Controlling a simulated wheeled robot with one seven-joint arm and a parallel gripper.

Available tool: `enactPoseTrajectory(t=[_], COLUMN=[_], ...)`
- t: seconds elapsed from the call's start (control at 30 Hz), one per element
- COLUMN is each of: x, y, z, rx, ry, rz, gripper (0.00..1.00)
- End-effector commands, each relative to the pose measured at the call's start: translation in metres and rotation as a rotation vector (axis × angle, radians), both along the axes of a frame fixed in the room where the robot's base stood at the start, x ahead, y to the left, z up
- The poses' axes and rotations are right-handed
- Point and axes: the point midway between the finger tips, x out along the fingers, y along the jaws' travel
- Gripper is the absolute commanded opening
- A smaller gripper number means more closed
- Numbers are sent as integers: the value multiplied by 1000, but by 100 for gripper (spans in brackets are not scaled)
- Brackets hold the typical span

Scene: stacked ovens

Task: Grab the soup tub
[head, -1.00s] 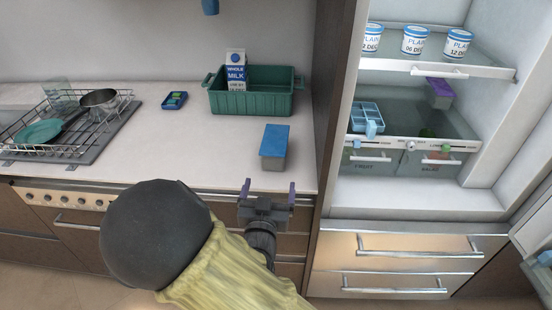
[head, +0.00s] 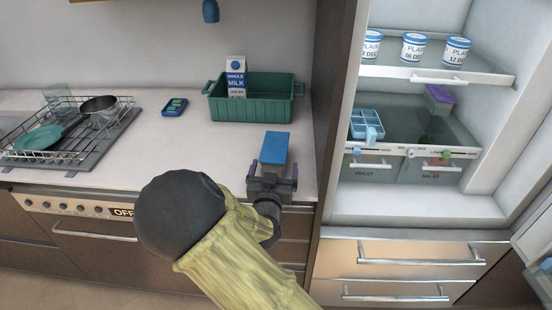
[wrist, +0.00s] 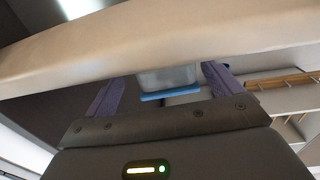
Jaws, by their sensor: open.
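A grey tub with a blue lid (head: 275,148) sits on the counter near its front edge. No label on it is readable, so I cannot confirm that it holds soup. My gripper (head: 273,173) is open and empty at the counter's front edge, on the tub's near side, and covers its lower part. In the wrist view the tub (wrist: 168,78) with its blue lid shows beyond and between the purple fingers (wrist: 160,86), partly cut off by the counter edge. I cannot tell whether the fingertips reach its sides.
The counter edge (wrist: 150,40) runs close across the wrist view. A green crate (head: 255,108) and milk carton (head: 236,78) stand behind the tub. A dish rack (head: 75,150) is left. The open fridge at right holds a purple-lidded tub (head: 439,96) and several white cups (head: 414,47).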

Motion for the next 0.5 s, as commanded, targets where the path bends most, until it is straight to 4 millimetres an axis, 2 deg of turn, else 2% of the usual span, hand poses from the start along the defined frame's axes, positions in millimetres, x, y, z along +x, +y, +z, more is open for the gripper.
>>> enactPoseTrajectory(t=[0.17,0.4,0.5], x=[10,44,52], y=[1,2,2], z=[1,0,0], rx=[0,0,0], ry=[-2,-1,-1], rz=[-1,-2,-1], gripper=[91,91,91])
